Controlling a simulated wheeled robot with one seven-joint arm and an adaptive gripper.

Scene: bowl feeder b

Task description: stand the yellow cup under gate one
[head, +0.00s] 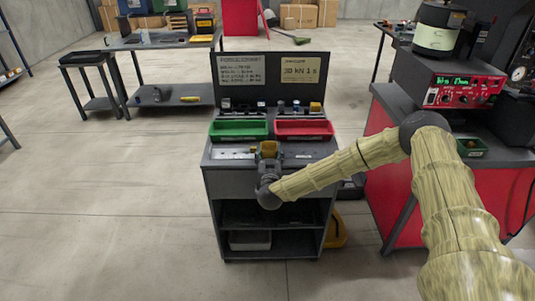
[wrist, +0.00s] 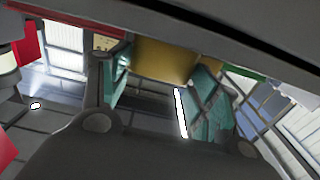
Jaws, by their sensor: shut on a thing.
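The yellow cup (head: 269,148) shows at the end of my arm, over the front of the dark cart's top. It also shows in the wrist view as a yellow shape (wrist: 165,60) between the teal finger pads. My gripper (wrist: 158,85) is shut on it. In the head view my wrist hides part of the cup's lower side, so I cannot tell whether it touches the cart top. I cannot make out which part is gate one.
A green tray (head: 239,129) and a red tray (head: 303,129) sit side by side behind the cup, below a dark board with two labels (head: 299,70). A red-panelled machine (head: 465,92) stands on a bench at the right. Open floor lies left of the cart.

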